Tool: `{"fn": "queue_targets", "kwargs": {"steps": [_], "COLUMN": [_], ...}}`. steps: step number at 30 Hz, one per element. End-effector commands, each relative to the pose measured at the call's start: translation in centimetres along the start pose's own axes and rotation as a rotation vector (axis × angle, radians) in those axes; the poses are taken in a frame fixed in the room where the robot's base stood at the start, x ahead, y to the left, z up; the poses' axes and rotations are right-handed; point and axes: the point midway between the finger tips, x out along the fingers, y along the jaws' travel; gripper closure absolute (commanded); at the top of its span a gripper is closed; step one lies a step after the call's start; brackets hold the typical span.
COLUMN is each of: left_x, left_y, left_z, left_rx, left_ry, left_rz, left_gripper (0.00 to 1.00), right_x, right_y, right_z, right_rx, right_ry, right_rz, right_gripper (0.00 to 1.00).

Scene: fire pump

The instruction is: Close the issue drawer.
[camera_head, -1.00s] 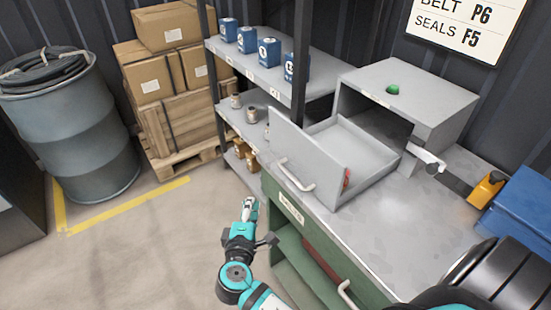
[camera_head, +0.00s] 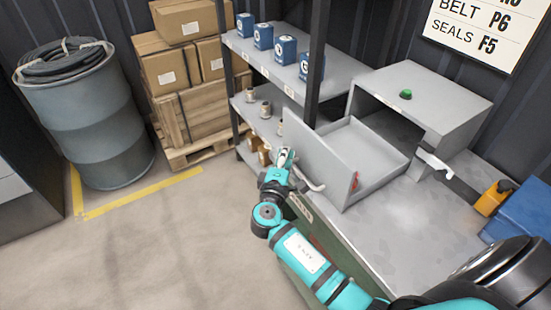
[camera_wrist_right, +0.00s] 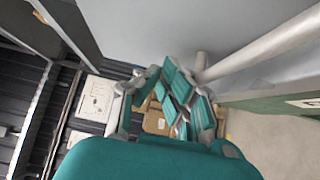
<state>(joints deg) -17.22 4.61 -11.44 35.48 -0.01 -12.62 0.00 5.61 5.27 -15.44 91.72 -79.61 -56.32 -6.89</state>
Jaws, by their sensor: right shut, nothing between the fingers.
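The grey issue drawer (camera_head: 368,150) stands pulled out of the grey cabinet (camera_head: 440,100) on the workbench. Its tall front panel (camera_head: 318,155) faces left and carries a pale bar handle (camera_head: 309,181). My right gripper (camera_head: 286,156) is shut and empty, in front of the panel, close to the handle. I cannot tell whether it touches the panel. In the right wrist view my gripper (camera_wrist_right: 172,98) shows teal fingers below the grey panel (camera_wrist_right: 165,30), with the handle bar (camera_wrist_right: 255,54) to the right. My left gripper is not in view.
Shelves with blue boxes (camera_head: 262,37) and a dark upright post (camera_head: 316,65) stand just behind the drawer front.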

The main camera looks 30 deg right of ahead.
Motion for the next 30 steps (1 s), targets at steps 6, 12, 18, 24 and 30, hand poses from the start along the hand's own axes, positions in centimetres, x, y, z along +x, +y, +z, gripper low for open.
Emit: {"fn": "queue_targets", "kwargs": {"steps": [6, 12, 18, 24, 30], "left_x": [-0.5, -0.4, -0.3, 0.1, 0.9], "left_y": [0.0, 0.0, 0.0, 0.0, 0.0], "left_z": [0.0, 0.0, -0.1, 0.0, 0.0], "left_rx": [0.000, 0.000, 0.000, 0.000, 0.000], "left_ry": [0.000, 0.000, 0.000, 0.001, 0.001], "left_rz": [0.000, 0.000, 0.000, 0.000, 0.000], "left_gripper": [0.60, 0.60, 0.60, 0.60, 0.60], "right_x": [0.7, 0.7, 0.9, 2.4, 5.6], "right_y": [0.0, -0.1, -0.1, -0.1, -0.1], "right_z": [0.8, 0.8, 1.0, 2.5, 5.7], "right_rx": [-0.001, 0.000, -0.001, -0.002, -0.003], "right_ry": [0.000, 0.000, 0.000, -0.003, -0.005], "right_rz": [-0.001, -0.001, 0.000, 0.002, 0.004], "right_gripper": [1.00, 1.00, 1.00, 1.00, 1.00]}}
